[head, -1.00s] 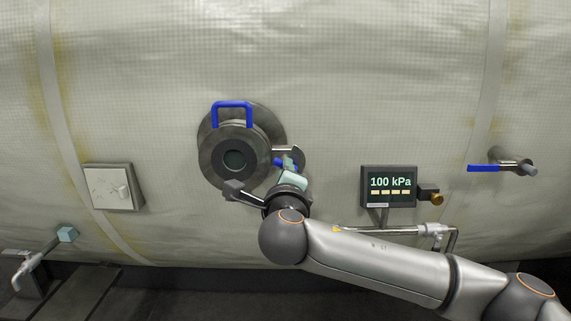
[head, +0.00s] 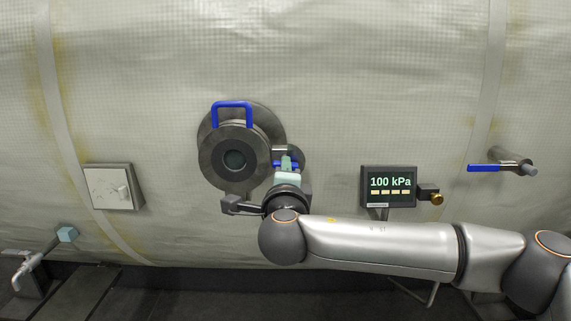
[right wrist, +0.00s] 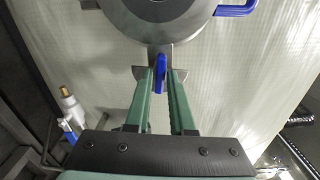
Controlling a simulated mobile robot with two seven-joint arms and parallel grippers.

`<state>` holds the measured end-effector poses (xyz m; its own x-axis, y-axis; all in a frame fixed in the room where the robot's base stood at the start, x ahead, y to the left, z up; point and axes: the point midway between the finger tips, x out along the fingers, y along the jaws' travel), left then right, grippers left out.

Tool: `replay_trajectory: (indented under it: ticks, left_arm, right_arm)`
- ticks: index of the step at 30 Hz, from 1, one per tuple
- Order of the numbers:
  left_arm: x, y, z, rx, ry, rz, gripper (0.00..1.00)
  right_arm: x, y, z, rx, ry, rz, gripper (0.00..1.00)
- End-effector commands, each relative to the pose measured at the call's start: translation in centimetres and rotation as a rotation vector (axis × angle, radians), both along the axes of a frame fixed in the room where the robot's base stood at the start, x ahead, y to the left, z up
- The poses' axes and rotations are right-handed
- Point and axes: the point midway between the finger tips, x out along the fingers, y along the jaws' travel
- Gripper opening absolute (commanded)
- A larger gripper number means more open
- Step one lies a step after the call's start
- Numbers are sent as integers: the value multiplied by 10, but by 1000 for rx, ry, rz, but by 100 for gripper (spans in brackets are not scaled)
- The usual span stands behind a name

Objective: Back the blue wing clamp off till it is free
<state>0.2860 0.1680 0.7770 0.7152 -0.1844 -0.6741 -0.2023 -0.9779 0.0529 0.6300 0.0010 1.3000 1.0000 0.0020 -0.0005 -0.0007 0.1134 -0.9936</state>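The blue wing clamp (head: 278,164) sits on a bracket at the right edge of the round grey hatch (head: 215,158). In the head view my right gripper (head: 287,163) covers part of it. In the right wrist view the clamp (right wrist: 160,72) lies lengthwise between the green fingertips of my right gripper (right wrist: 161,82), which are close on both its sides; the gripper looks shut on it. The wing lies about level in the head view. My left gripper is not in view.
A blue handle (head: 233,106) is on top of the hatch. A gauge (head: 389,187) reading 100 kPa with a brass knob is to the right. A blue-handled valve (head: 484,168) is farther right, a switch box (head: 112,187) is to the left. The chamber wall above is clear.

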Motion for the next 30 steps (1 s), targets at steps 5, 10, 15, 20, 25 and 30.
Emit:
replay_trajectory:
  ticks: [5,10,15,20,25,30]
  left_arm:
    - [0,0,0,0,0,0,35]
    - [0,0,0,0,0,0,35]
    - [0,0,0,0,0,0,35]
    - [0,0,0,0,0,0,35]
    - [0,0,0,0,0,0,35]
    - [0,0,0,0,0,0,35]
  right_arm:
    - [0,0,0,1,0,0,35]
    - [0,0,0,1,0,0,35]
    - [-9,0,0,1,0,2,35]
    - [-22,1,0,1,0,2,35]
    - [-36,1,0,1,0,2,35]
    - [-50,0,0,1,0,1,35]
